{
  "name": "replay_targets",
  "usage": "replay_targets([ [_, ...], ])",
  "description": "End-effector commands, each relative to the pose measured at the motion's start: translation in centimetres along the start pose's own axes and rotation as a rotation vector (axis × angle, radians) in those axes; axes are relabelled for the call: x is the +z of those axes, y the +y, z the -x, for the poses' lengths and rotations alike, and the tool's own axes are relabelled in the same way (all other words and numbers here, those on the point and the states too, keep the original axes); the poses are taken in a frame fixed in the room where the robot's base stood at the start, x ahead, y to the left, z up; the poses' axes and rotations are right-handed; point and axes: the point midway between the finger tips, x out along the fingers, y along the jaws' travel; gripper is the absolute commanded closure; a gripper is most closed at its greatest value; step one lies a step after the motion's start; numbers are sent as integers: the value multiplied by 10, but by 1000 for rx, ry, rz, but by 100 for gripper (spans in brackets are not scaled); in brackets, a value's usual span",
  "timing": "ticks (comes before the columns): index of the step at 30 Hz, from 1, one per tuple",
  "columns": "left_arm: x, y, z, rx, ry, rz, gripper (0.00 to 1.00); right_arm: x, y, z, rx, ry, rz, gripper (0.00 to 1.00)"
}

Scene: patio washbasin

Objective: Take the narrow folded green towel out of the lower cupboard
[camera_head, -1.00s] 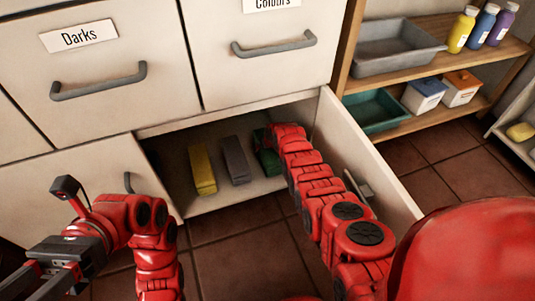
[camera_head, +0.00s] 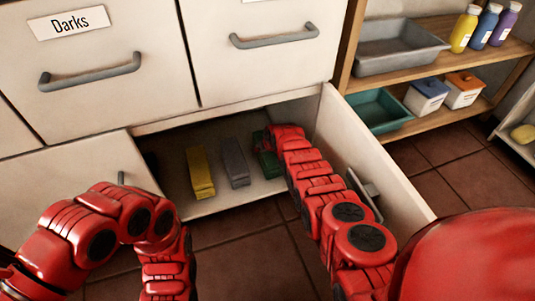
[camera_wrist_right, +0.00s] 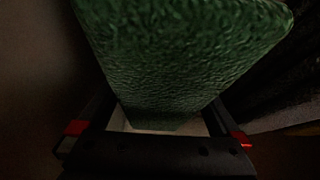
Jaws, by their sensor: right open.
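The green towel (camera_head: 266,158) lies inside the lower cupboard (camera_head: 222,203), at the right of a yellow folded towel (camera_head: 200,173) and a grey one (camera_head: 235,163). My right arm reaches into the cupboard and covers much of the green towel in the head view. In the right wrist view the green towel (camera_wrist_right: 180,55) fills the middle, close up. My right gripper (camera_wrist_right: 157,132) is open, with its fingers on either side of the towel; I cannot tell whether they touch it. My left gripper is out of view.
The cupboard's open right door (camera_head: 365,150) stands beside my right arm; the left door (camera_head: 70,185) is also open. Drawers with grey handles (camera_head: 90,72) are above. A wooden shelf (camera_head: 440,113) at right holds trays, tubs and bottles.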

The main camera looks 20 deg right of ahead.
Motion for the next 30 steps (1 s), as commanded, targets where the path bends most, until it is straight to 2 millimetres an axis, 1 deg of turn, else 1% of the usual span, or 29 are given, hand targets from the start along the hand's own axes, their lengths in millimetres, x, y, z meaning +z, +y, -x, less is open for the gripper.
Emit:
replay_targets([
  [9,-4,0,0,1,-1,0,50,2,0,-4,0,0,0,0],
  [19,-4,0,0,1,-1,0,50,2,0,-4,0,0,0,0],
  [20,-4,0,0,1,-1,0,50,2,0,-4,0,1,0,4],
  [21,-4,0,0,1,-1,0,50,2,0,-4,0,0,0,11],
  [23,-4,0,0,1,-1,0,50,2,0,-4,0,1,0,22],
  [24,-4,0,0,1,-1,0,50,2,0,-4,0,0,0,29],
  [26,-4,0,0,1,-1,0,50,2,0,-4,0,0,0,40],
  [30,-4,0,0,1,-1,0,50,2,0,-4,0,0,0,65],
])
